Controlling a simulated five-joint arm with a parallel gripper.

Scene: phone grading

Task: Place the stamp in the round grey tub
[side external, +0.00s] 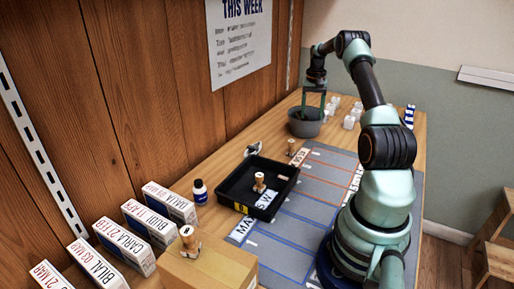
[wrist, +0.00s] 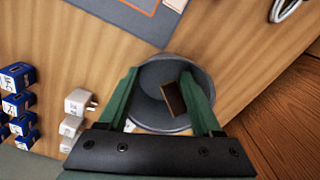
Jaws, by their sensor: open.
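The round grey tub (side external: 304,129) stands at the far end of the table; in the wrist view its rim (wrist: 150,57) shows below my gripper. My gripper (side external: 314,104) is open, pointing down with its green fingers at the tub's mouth. In the wrist view the fingers of my gripper (wrist: 165,85) are spread wide. A brown block-like piece, perhaps a stamp (wrist: 173,98), shows tilted between the fingers within the tub's outline, apart from the left finger. I cannot tell whether it touches the tub's floor.
White plug adapters (wrist: 79,102) and blue-and-white boxes (wrist: 17,77) stand beside the tub. A grey mat (side external: 300,205) covers the table's middle. A cardboard box (side external: 205,270) with a stamp on it, white cartons (side external: 150,222) and a dark bottle (side external: 200,192) are nearer.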

